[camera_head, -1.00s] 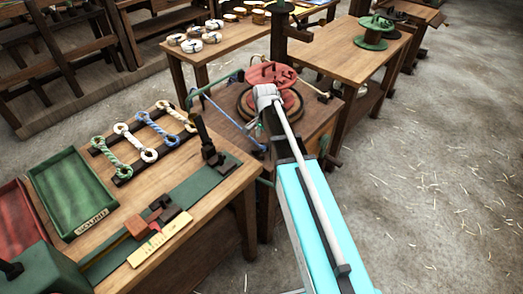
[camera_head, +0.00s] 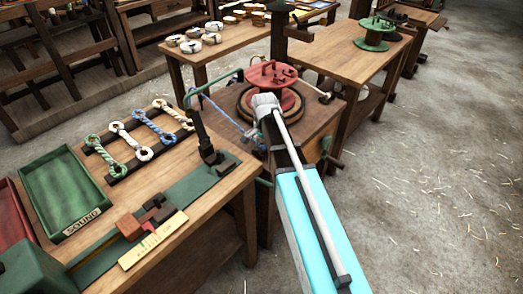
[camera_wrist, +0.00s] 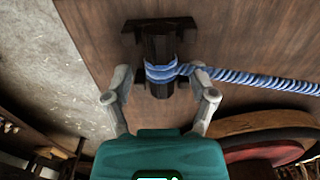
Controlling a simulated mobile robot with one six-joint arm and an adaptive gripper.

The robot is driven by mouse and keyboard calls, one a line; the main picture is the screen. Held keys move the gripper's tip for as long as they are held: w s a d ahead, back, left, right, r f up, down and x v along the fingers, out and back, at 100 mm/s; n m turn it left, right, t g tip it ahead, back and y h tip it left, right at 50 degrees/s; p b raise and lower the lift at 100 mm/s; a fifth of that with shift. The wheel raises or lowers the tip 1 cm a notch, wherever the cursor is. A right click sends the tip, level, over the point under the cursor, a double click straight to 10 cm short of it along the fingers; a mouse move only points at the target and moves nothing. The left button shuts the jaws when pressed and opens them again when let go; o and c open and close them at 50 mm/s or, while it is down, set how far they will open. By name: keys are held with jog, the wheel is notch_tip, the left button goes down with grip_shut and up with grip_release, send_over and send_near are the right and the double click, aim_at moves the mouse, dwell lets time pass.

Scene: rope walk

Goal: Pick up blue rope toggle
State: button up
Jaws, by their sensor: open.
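In the wrist view a blue-and-white rope (camera_wrist: 255,78) comes in from the right and loops around a dark toggle-like post (camera_wrist: 159,50) with a crosspiece at its far end. My gripper (camera_wrist: 162,76) is open, with one finger on each side of the post and loop. I see a gap on the left; the right finger is close to the rope, and I cannot tell whether it touches. In the head view the blue rope (camera_head: 222,112) runs along the rope machine's table; my arm hides its near end and most of the gripper.
The rope machine's red reel (camera_head: 270,75) stands just beyond my arm. The left table holds a rack of rope samples, including a blue one (camera_head: 153,126), and a green tray (camera_head: 62,192) marked SOUND. Open floor (camera_head: 430,180) lies to the right.

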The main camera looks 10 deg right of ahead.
dwell(0.3)
grip_shut()
jog(key=shift+r, duration=0.1)
dwell(0.4)
notch_tip(320, 180, up, 3)
jog(key=p, duration=0.3)
jog(key=s+d+r+p, duration=0.2)
jog(key=s+r+p, duration=0.7)
jog(key=s, duration=0.4)
jog(key=shift+s+d+r+p, duration=0.25)
jog(key=shift+s+r+p, duration=0.15)
jog(key=shift+p, duration=0.1)
dwell(0.4)
